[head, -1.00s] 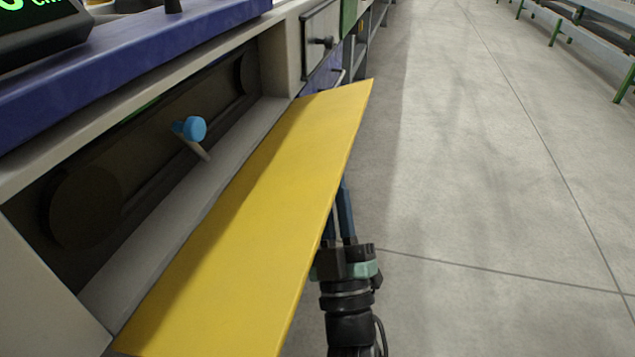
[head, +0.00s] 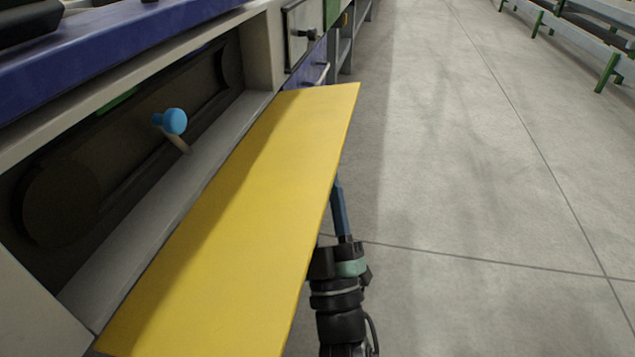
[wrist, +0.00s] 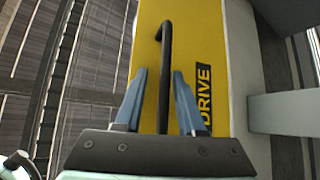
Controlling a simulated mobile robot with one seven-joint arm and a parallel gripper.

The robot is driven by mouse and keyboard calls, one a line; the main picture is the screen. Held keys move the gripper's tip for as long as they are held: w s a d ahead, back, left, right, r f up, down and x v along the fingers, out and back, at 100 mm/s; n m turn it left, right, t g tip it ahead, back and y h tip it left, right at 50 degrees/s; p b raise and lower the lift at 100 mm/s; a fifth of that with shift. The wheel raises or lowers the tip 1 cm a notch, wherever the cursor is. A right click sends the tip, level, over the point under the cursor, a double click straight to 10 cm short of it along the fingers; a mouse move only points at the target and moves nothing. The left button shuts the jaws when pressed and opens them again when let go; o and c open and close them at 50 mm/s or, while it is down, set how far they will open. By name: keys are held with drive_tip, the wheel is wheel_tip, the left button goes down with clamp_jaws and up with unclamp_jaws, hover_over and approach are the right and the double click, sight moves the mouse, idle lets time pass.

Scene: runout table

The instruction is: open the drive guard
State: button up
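The drive guard is a yellow panel (head: 235,210), swung down and outward from the machine's front, leaving the bay behind it exposed. In the wrist view its outer face (wrist: 205,40) carries the word DRIVE and a black bar handle (wrist: 164,60). My gripper (wrist: 160,85) has its two blue fingers apart, one on each side of the handle, with a visible gap on both sides. In the head view my gripper (head: 340,205) is below the guard's outer edge, its fingertips hidden behind the panel.
A blue tabletop (head: 110,55) runs above. A small door (head: 303,35) is beyond the bay. Open concrete floor (head: 460,200) lies to the right.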

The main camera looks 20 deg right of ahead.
drive_tip(key=shift+r, duration=0.1)
drive_tip(key=p+v, duration=0.3)
drive_tip(key=v, duration=1)
drive_tip(key=shift+p, duration=0.3)
